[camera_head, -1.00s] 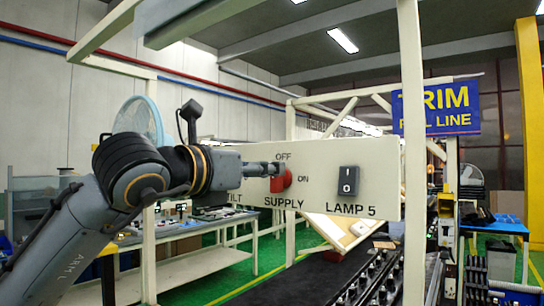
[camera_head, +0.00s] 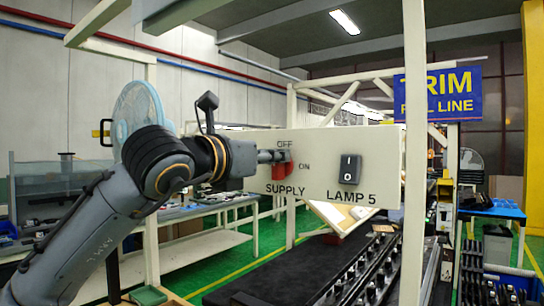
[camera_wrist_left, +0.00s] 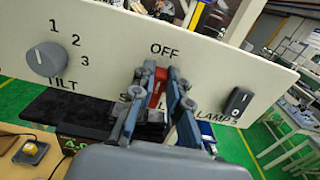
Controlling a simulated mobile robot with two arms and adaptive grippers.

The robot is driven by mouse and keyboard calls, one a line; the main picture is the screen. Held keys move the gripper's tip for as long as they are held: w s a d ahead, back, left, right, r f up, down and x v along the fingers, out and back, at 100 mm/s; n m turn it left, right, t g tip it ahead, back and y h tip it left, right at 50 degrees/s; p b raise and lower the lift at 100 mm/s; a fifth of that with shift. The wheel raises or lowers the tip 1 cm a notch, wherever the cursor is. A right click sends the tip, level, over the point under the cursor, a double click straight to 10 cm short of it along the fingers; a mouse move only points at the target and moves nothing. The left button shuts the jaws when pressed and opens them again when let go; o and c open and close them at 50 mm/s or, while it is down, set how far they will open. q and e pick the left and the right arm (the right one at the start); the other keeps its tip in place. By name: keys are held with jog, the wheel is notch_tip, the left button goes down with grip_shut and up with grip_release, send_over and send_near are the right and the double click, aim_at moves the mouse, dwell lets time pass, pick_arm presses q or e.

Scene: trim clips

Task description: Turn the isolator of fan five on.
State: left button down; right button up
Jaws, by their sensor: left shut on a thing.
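A pale panel (camera_head: 325,183) carries a red rotary knob (camera_head: 284,170) labelled SUPPLY, with OFF above it and ON to its right. In the left wrist view the red knob's grip (camera_wrist_left: 157,88) stands roughly upright, toward OFF. My left gripper (camera_head: 278,156) reaches in from the left and is shut on the knob. Its two fingers (camera_wrist_left: 157,98) lie on either side of the grip and hide part of it and of the SUPPLY label. A light blue fan (camera_head: 137,110) stands behind my left arm. My right gripper is not in view.
A black LAMP 5 rocker switch (camera_head: 348,168) sits right of the knob. A grey TILT dial (camera_wrist_left: 47,59) marked 1, 2, 3 is left of it in the wrist view. A pale post (camera_head: 414,160) stands by the panel's right edge. Workbenches (camera_head: 205,255) lie behind.

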pick_arm(q)
jog(key=shift+f, duration=0.1)
jog(key=m+b, duration=0.2)
jog(key=m, duration=0.2)
jog(key=d+m+b, duration=0.1)
jog(key=m+b, duration=0.1)
jog(key=m, duration=0.3)
jog(key=s+f+m+b, duration=0.1)
jog(key=m+b, duration=0.1)
jog(key=m, duration=0.2)
jog(key=shift+d+b, duration=0.15)
jog(key=shift+b, duration=0.25)
jog(key=shift+f+m, duration=0.15)
jog(key=shift+m, duration=1.05)
jog(key=shift+f+m, duration=0.15)
jog(key=shift+m, duration=1.05)
jog(key=c, duration=1.4)
grip_release()
jog(key=shift+d, duration=0.1)
jog(key=shift+o, duration=0.4)
jog(key=shift+w+f, duration=0.1)
jog(key=shift+b, duration=0.3)
